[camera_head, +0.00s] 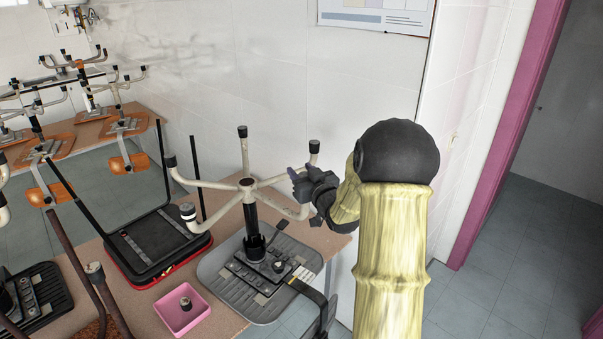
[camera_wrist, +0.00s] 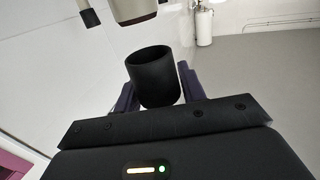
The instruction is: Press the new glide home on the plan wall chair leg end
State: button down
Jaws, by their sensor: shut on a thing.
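My gripper (camera_head: 303,185) is shut on the new glide, a black hollow cup (camera_wrist: 153,80), with a dark purple finger on each side of it. In the wrist view its open end faces up and away from the palm. The upturned chair's star base (camera_head: 247,184) has cream legs, several with black end caps. In the head view my gripper is beside the right-hand legs, below the capped far-right leg end (camera_head: 314,147), and hides part of a leg. A cream leg end with a black part (camera_wrist: 132,8) shows above the glide in the wrist view, apart from it.
The plan (camera_head: 375,14) hangs on the white wall behind. A pink tray (camera_head: 163,310) with a small dark piece in it stands on the brown table (camera_head: 147,290). More upturned chairs are at left. A purple door frame (camera_head: 508,130) and open floor are at right.

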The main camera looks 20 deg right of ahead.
jog(key=shift+f+b, duration=0.3)
jog(key=shift+f, duration=0.3)
jog(key=shift+b, duration=0.3)
jog(key=shift+s+r, duration=0.1)
jog(key=shift+b, duration=0.3)
dwell(0.8)
jog(key=shift+f+b, duration=1.1)
jog(key=shift+f, duration=0.05)
jog(key=shift+f+b, duration=0.25)
jog(key=shift+b, duration=0.05)
jog(key=shift+f, duration=0.1)
jog(key=shift+f+b, duration=0.25)
jog(key=shift+b, duration=0.05)
